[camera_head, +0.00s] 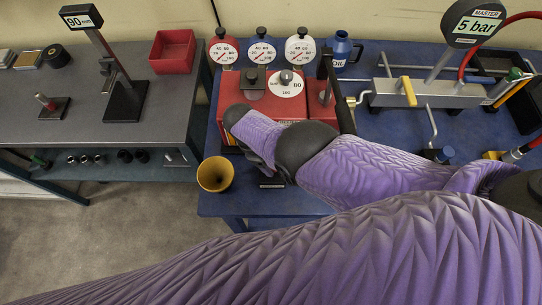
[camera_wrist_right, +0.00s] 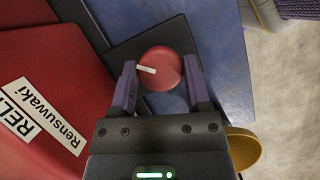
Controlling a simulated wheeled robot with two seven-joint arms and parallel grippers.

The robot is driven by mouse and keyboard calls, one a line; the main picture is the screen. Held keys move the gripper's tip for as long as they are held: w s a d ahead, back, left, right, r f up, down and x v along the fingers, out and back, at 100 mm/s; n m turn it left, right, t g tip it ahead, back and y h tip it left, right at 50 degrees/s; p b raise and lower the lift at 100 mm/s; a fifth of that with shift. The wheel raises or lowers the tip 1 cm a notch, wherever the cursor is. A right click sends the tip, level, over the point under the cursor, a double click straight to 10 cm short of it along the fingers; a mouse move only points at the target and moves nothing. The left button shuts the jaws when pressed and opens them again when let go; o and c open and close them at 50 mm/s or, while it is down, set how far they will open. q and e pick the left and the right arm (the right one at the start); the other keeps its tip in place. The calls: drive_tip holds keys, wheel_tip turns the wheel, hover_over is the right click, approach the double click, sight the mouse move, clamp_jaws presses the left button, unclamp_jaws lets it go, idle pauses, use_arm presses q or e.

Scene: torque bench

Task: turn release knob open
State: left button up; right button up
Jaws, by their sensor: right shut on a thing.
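The red round release knob (camera_wrist_right: 168,64) shows in the right wrist view, with a white mark pointing to the left and slightly up. My right gripper (camera_wrist_right: 160,79) is shut on it, one finger on each side. The knob sits over a dark plate beside a red housing (camera_wrist_right: 28,75), which carries white labels reading "REL" and "Rensuwaki". In the head view the red housing (camera_head: 290,103) stands on the blue bench, and my right wrist and forearm hide the knob and fingertips. My left gripper is not in view.
A brass-coloured cup (camera_head: 214,174) stands near the blue bench's left front corner. Several round dials (camera_head: 262,52) stand behind the housing. A black lever (camera_head: 329,75) rises at its right. A pump with a "5 bar" gauge (camera_head: 473,27) is further right. A gap separates the grey bench (camera_head: 160,115).

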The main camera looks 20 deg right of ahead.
drive_tip(key=n+t+p, duration=0.1)
drive_tip(key=n, duration=0.2)
drive_tip(key=n+t+p, duration=0.1)
drive_tip(key=n, duration=0.1)
drive_tip(key=shift+n+h, duration=0.4)
drive_tip(key=shift+n+p, duration=0.3)
drive_tip(key=shift+p, duration=0.05)
drive_tip(key=o, duration=1.3)
drive_tip(key=p+v, duration=0.2)
drive_tip(key=v, duration=0.1)
drive_tip(key=p+v, duration=0.2)
drive_tip(key=v, duration=0.1)
drive_tip(key=p+v, duration=0.2)
drive_tip(key=v, duration=0.2)
drive_tip(key=shift+s+p, duration=0.25)
drive_tip(key=shift+p, duration=0.1)
